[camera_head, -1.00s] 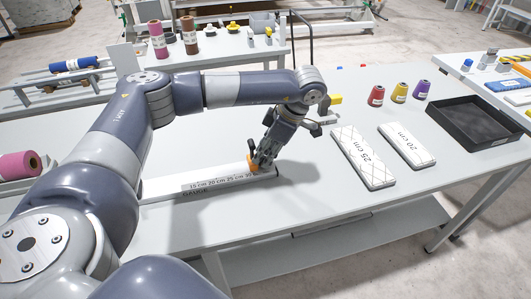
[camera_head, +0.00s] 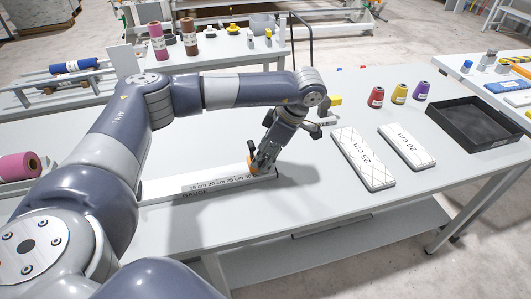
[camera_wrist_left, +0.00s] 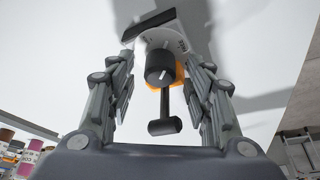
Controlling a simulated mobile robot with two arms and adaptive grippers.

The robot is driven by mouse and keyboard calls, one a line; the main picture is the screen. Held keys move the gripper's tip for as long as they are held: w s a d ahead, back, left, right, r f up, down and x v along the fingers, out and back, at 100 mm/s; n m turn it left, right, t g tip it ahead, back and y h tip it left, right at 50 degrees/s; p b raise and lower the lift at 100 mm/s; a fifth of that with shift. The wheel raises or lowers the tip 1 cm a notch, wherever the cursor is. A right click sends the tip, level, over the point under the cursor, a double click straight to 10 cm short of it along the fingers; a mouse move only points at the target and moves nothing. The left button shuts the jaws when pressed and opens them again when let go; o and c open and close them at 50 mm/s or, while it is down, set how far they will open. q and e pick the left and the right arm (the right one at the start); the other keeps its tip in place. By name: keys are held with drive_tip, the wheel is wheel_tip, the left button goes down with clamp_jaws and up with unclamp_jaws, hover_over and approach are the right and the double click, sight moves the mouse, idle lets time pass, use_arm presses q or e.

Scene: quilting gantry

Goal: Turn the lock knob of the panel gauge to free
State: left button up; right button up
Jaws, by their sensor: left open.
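The panel gauge (camera_head: 215,183) is a long pale bar on the table, marked with centimetre lengths. An orange part (camera_head: 252,168) sits near its right end, partly hidden by my left gripper (camera_head: 262,163), which points down over it. In the left wrist view, the lock knob (camera_wrist_left: 160,67) is a dark round cylinder with a pale line on its top. The orange part (camera_wrist_left: 181,73) shows behind it, and a dark bar with a thick end (camera_wrist_left: 165,127) extends towards the palm. My left gripper (camera_wrist_left: 160,78) is open, with a finger on either side of the knob and visible gaps.
Two white quilted blocks, the 25 cm (camera_head: 363,158) and the 20 cm (camera_head: 407,145), lie to the right. A black tray (camera_head: 475,123) and several thread cones (camera_head: 399,93) stand beyond them. The table front right of the gauge is clear.

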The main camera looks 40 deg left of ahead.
use_arm(q)
drive_tip(key=v, duration=1.2)
